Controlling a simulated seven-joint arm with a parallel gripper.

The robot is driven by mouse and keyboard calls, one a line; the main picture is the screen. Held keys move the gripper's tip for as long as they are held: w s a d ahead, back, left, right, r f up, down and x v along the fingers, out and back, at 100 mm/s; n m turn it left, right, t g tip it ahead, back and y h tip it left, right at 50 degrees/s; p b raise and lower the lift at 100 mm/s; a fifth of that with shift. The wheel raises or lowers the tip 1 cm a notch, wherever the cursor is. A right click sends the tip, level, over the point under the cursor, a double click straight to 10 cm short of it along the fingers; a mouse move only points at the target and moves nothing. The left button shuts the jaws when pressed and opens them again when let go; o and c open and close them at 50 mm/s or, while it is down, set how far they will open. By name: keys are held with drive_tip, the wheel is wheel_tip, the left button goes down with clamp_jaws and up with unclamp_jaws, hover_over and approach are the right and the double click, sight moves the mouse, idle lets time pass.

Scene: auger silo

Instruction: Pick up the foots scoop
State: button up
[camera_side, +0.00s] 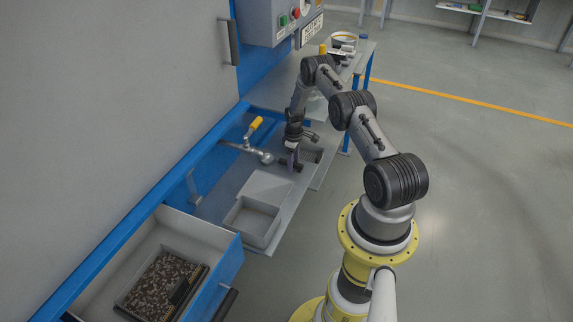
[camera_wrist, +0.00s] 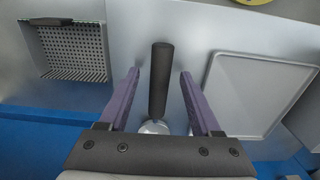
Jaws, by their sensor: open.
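The foots scoop shows in the wrist view as a dark cylindrical handle (camera_wrist: 160,82) with a shiny metal part (camera_wrist: 154,127) at its lower end, partly hidden by my gripper body. My gripper (camera_wrist: 159,76) is open, with one purple finger on each side of the handle and a visible gap on both sides. In the side view my gripper (camera_side: 293,162) points down over the grey bench, and the dark scoop handle (camera_side: 287,166) shows beside its fingers. A round metal part (camera_side: 267,158) lies just left of it. Height above the handle is hard to tell.
A perforated basket (camera_wrist: 75,52) is left of the scoop in the wrist view. A shallow grey tray (camera_wrist: 262,92) is to the right. A yellow-handled valve (camera_side: 254,125) stands near the blue wall. An open drawer (camera_side: 232,262) holds a box of dark granular material (camera_side: 163,280).

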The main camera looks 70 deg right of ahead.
drive_tip(key=shift+f, duration=0.25)
idle(0.3)
clamp_jaws()
idle(0.4)
